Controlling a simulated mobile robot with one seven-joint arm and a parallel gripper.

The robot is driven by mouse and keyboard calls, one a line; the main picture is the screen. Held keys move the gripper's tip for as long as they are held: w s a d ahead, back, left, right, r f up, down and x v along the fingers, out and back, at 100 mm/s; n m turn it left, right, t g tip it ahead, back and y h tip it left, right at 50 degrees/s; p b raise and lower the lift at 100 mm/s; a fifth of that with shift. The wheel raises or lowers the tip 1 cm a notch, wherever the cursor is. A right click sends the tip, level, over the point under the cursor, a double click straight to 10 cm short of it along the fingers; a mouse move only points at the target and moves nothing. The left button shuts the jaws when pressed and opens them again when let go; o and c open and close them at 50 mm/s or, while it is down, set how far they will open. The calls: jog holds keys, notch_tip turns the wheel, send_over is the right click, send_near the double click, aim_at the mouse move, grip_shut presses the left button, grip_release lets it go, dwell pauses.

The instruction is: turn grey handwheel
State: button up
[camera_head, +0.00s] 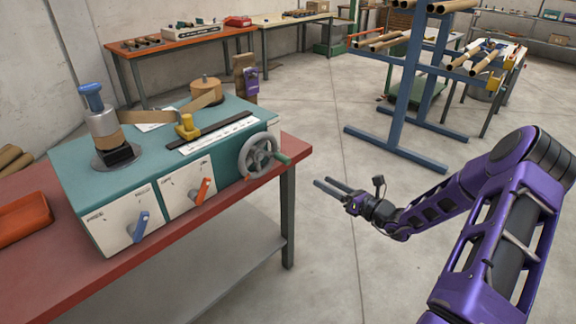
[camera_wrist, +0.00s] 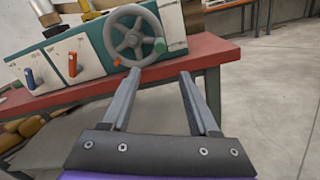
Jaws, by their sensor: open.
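An orange tip shows at the wheel's lower left in the wrist view.
The winder (camera_head: 150,150) stands on a red-topped bench (camera_head: 190,235), whose right edge and leg are near my gripper. A blue lever (camera_head: 140,226) and an orange lever (camera_head: 202,192) stick out from its front. A blue rack (camera_head: 408,110) stands behind my arm. The floor between is clear.

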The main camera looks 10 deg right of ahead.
aim_at(289, 163)
jog(key=b+x, duration=0.1)
jog(key=x, duration=1.6)
jog(key=shift+w+a, duration=0.15)
grip_shut()
dwell(0.8)
